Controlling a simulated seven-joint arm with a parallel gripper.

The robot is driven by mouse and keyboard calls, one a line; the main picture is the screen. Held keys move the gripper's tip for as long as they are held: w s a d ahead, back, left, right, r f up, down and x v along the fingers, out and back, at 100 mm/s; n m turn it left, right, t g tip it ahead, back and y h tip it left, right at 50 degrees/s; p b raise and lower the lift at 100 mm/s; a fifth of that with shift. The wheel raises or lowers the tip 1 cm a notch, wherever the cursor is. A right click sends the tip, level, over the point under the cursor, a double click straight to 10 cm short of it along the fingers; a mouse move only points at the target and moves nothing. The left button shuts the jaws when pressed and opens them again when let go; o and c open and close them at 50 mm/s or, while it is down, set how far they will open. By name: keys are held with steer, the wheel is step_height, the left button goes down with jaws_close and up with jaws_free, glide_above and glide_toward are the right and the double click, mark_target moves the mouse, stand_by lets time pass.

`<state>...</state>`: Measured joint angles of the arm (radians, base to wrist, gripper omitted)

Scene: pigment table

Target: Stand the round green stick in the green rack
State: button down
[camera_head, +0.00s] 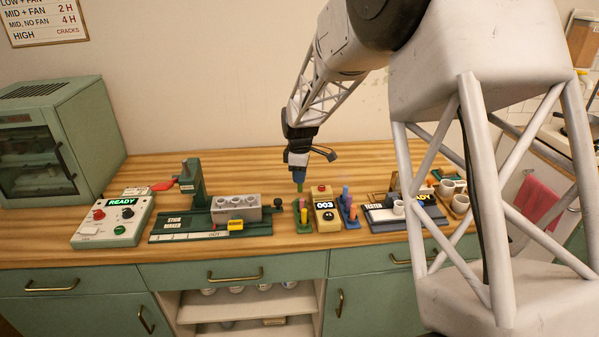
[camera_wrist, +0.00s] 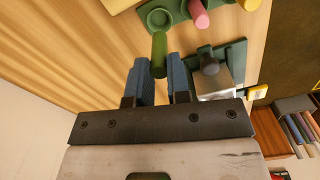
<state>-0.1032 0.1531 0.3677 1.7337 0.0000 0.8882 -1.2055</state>
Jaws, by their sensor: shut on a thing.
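My gripper (camera_head: 299,173) is shut on the round green stick (camera_head: 299,186), which hangs below the fingertips, roughly upright, above the table. In the wrist view the blue fingers (camera_wrist: 160,82) flank the green stick (camera_wrist: 159,55). The green rack (camera_head: 303,225) stands just below, at the middle of the table. The wrist view shows part of the rack (camera_wrist: 178,12), with an empty round socket beyond the stick's far end and a pink stick (camera_wrist: 198,14) in the neighbouring place. Whether the stick touches the rack is hard to tell; it looks apart from it in the head view.
A yellow device reading 003 (camera_head: 325,214) stands right of the rack, then a blue rack (camera_head: 349,213) with sticks. The stick maker (camera_head: 212,232) is to the left, and the tester (camera_head: 393,223) farther right. The table behind the rack is clear.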

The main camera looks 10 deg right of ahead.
mark_target(300, 187)
steer(key=shift+f, duration=1.3)
steer(key=shift+f, duration=1.05)
stand_by(1.1)
stand_by(0.6)
steer(key=c, duration=1)
jaws_free()
steer(key=shift+r, duration=0.2)
steer(key=shift+r, duration=3.8)
